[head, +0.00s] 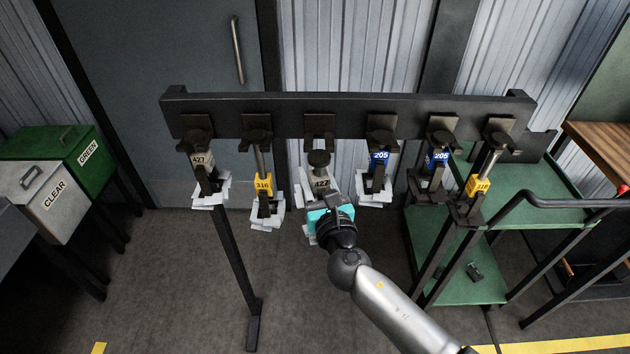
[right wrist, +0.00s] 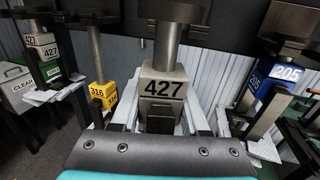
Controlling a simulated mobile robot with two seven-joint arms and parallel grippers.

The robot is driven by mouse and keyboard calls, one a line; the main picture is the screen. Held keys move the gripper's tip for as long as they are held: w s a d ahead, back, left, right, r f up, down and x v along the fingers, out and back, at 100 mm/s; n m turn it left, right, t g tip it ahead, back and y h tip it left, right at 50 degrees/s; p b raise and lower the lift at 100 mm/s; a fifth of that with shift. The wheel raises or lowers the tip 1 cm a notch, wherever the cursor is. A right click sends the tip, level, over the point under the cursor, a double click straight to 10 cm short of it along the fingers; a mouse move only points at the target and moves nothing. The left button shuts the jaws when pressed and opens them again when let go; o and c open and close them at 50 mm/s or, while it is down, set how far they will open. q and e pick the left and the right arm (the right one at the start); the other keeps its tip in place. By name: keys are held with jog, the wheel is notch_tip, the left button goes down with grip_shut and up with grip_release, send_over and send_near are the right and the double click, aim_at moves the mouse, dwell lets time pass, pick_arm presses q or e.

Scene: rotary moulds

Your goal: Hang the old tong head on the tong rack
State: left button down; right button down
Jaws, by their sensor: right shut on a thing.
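The tong head labelled 427 (head: 321,184) is a grey block with a stem and round knob on top and pale jaws below. It hangs roughly upright in my right gripper (head: 324,212), which is shut on it. In the right wrist view the tong head (right wrist: 163,84) fills the middle. The dark tong rack (head: 345,103) carries a row of hook brackets. The tong head is in front of and below the third bracket from the left (head: 319,124), which holds no other head. The knob shows below that bracket; I cannot tell whether they touch. My left gripper is out of view.
Heads hang on both sides: a 427 (head: 203,160) and yellow 316 (head: 263,184) to the left, blue 205 (head: 379,162), another 205 (head: 437,158) and a yellow-collared head (head: 477,186) to the right. A green cart (head: 540,195) stands right, green and clear bins (head: 55,200) left.

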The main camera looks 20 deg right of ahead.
jog(key=w+d+b, duration=0.1)
jog(key=w+d, duration=0.1)
jog(key=w, duration=0.5)
jog(key=shift+w+r, duration=0.15)
jog(key=shift+w, duration=0.05)
dwell(0.6)
jog(key=shift+f+b, duration=0.4)
jog(key=shift+b, duration=0.05)
dwell(0.6)
jog(key=shift+c, duration=1.6)
grip_release()
jog(key=s, duration=1.5)
jog(key=shift+s+a, duration=0.1)
jog(key=shift+s, duration=0.1)
jog(key=shift+f, duration=0.15)
